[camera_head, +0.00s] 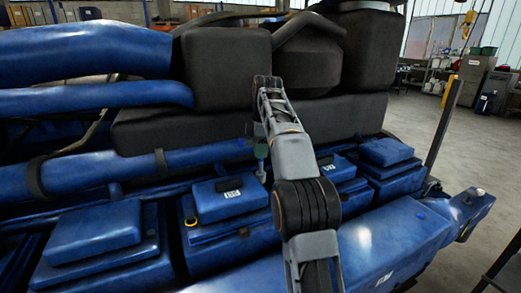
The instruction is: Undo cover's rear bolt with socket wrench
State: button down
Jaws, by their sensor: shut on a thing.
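My gripper (251,130) is small and mostly hidden behind my own arm, above the row of blue covers. It is shut on what looks like the socket wrench (261,151), a small grey-green tool with a thin shank pointing down. The wrench's lower end is by the rear right corner of a blue cover (228,198) with a white label. I cannot tell whether it touches a bolt. The cover's rear bolt cannot be made out.
Other blue covers stand to the left (95,228) and right (386,152). A long blue pipe (90,172) runs behind them. Bulky black ducts (226,68) rise at the back. A dark post (441,125) stands at the right, with open floor (477,140) beyond.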

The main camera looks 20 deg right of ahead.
jog(key=shift+s+f+b, duration=0.3)
jog(key=shift+s+b, duration=0.1)
jog(key=shift+b, duration=0.15)
jog(key=s+a+b, duration=0.1)
jog(key=s+b, duration=0.3)
jog(key=s, duration=0.2)
jog(key=shift+r, duration=0.3)
